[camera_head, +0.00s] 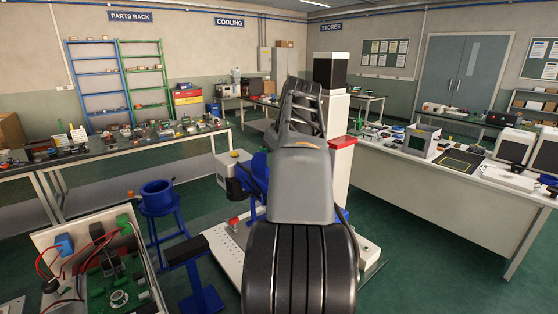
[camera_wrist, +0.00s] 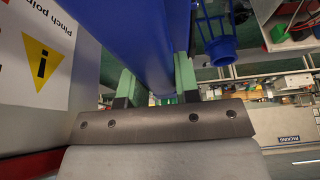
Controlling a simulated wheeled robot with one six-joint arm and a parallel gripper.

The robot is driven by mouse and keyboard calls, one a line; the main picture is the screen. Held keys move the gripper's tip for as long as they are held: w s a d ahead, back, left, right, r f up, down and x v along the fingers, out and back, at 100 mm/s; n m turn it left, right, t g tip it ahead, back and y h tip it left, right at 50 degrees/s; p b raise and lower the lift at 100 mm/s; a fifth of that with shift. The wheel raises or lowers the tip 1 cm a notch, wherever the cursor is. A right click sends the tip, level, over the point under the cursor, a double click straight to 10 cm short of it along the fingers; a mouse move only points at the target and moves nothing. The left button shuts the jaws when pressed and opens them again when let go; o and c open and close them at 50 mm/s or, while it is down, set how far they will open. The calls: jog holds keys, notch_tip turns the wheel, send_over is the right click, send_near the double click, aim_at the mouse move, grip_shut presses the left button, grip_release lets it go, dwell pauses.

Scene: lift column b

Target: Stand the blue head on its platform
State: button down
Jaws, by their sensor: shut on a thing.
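In the wrist view my gripper (camera_wrist: 156,78) has its two green fingers on either side of a large smooth blue body (camera_wrist: 150,35), and it is shut on it. I take this to be the blue head; its ends are out of that view. In the head view blue parts (camera_head: 256,172) show left of my arm beside a grey-white box (camera_head: 234,170), but my arm hides my gripper. I cannot tell which surface is the head's platform. A white column (camera_head: 341,178) with a red piece and a black top stands behind my arm, on a white base (camera_head: 228,262).
A blue round tub on a stand (camera_head: 158,197) and a black-topped blue stand (camera_head: 188,250) are at left. An open box of wiring (camera_head: 140,262) is nearer. Benches stand left and right (camera_head: 440,195). A white panel with a yellow warning sign (camera_wrist: 48,65) is close to my gripper.

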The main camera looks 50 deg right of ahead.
dwell(0.7)
jog(key=c, duration=0.8)
grip_release()
jog(key=shift+f, duration=0.3)
jog(key=p+v, duration=0.3)
jog(key=v, duration=1.1)
jog(key=shift+a+r, duration=0.1)
jog(key=shift+r, duration=0.05)
